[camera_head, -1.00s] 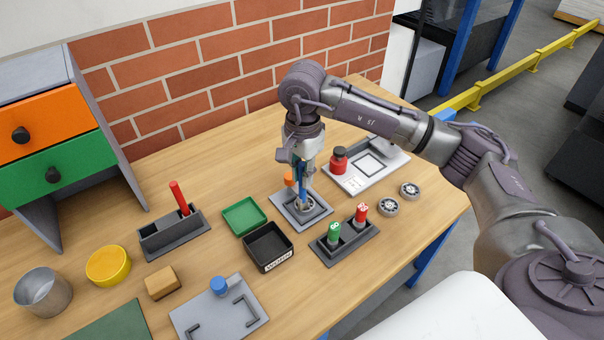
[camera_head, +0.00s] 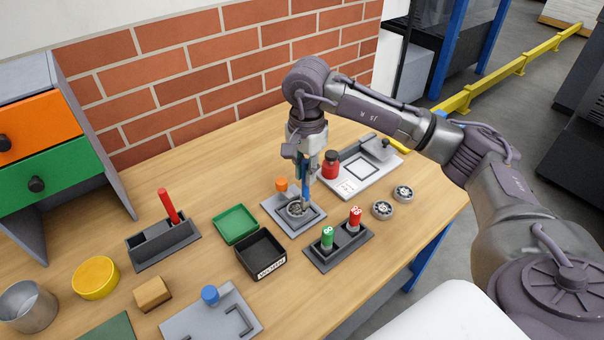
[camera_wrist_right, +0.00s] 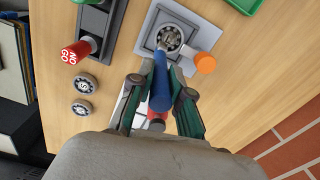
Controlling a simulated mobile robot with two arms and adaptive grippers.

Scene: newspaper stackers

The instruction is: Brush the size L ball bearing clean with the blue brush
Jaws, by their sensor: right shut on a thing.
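A round metal ball bearing (camera_head: 296,210) lies in the square recess of a grey fixture plate (camera_head: 275,213) with an orange knob (camera_head: 282,184). My right gripper (camera_head: 305,178) is shut on the blue brush (camera_head: 306,194) above this plate. In the right wrist view the brush's blue handle (camera_wrist_right: 160,90) runs between the fingers of my right gripper (camera_wrist_right: 160,92). Its far end is at the near edge of the bearing (camera_wrist_right: 170,38); whether it touches is unclear. No size mark is readable on this bearing. My left gripper is not in view.
Two more bearings (camera_head: 382,210) (camera_head: 402,193) lie loose to the right. A grey holder (camera_head: 322,258) with green and red "GO/NO" pieces stands in front.

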